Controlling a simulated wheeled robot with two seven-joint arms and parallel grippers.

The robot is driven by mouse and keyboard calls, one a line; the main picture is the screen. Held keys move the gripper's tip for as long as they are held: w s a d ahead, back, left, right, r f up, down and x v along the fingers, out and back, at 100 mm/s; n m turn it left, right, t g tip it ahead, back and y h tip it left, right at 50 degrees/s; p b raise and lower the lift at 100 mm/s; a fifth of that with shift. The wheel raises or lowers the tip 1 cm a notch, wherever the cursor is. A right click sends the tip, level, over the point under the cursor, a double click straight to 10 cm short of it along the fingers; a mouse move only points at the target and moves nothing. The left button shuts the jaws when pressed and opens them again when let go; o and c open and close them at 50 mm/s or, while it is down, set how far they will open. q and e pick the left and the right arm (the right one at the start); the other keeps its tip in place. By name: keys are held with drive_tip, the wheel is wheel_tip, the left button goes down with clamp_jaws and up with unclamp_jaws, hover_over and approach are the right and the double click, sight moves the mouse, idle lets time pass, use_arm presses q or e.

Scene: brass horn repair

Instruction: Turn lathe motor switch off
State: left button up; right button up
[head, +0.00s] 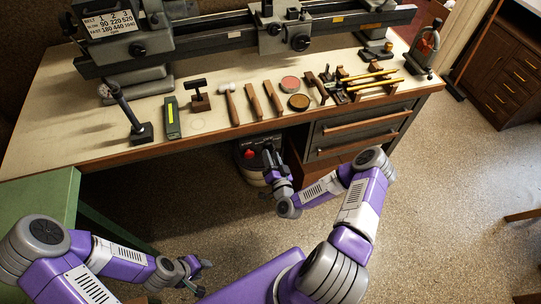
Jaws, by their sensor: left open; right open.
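The lathe (215,42) stands along the back of the bench, with its headstock and speed plate (110,24) at the left. I cannot make out a motor switch on it for certain. My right gripper (269,155) is open and empty, below the bench's front edge, pointing away from me. It is beside a dark unit with a red part (248,154) under the bench, partly hidden by the gripper; I cannot tell whether they touch. My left gripper (203,278) is open and empty, low over the floor at the lower left, far from the lathe.
The bench top (60,125) holds a dial gauge stand (126,110), a green box (172,117), a mallet (229,104), files and tins. Drawers (360,128) are right of my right gripper. A green table (45,205) is at left.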

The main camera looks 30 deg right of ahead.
drive_tip(key=shift+x, duration=0.75)
clamp_jaws()
